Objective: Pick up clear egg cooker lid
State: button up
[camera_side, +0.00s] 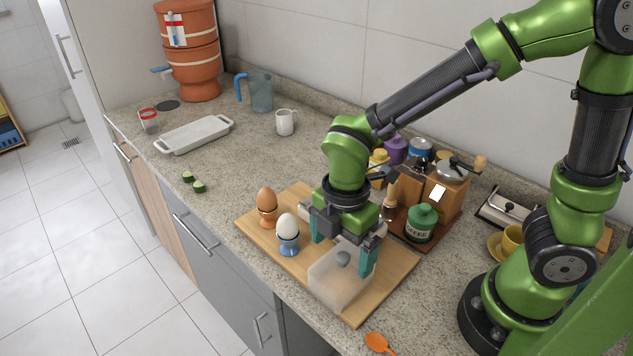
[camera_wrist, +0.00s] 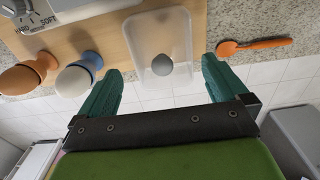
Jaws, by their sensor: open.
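The clear egg cooker lid (camera_side: 338,287) is a translucent box with a rounded grey knob (camera_side: 343,258) on top. It rests on the wooden board near its front right corner. In the wrist view the lid (camera_wrist: 158,28) lies at the top middle, with its knob (camera_wrist: 162,65) between the finger directions. My gripper (camera_side: 343,253) points down over the lid with its two teal fingers apart, one on each side of the knob, holding nothing. The fingers (camera_wrist: 162,72) also show in the wrist view. I cannot tell whether they touch the lid.
A white egg (camera_side: 288,228) in a blue cup and a brown egg (camera_side: 267,200) in an orange cup stand left of my gripper. The wooden board (camera_side: 388,270) carries them. A green coffee jar (camera_side: 421,222) and grinder stand behind right. An orange spoon (camera_side: 379,343) lies in front.

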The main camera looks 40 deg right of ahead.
aim_at(342, 268)
jog(key=shift+s+d+f, duration=0.1)
jog(key=shift+s+f, duration=0.05)
jog(key=shift+f, duration=2.9)
jog(key=c, duration=0.8)
jog(key=r, duration=0.9)
jog(key=shift+w+d+r, duration=0.2)
jog(key=shift+d+r, duration=0.05)
jog(key=shift+r, duration=0.05)
jog(key=w+d+m, duration=0.2)
jog(key=d, duration=0.1)
jog(key=w+d+r+m, duration=0.1)
jog(key=m, duration=0.1)
jog(key=shift+d, duration=0.25)
jog(key=w+d+m, duration=0.1)
jog(key=d+m, duration=0.1)
jog(key=m, duration=0.2)
jog(key=w+d+r+m, duration=0.1)
jog(key=d+m, duration=0.1)
jog(key=m, duration=0.3)
jog(key=d+m, duration=0.2)
jog(key=m, duration=0.3)
jog(key=shift+w+r, duration=0.15)
jog(key=shift+w, duration=0.25)
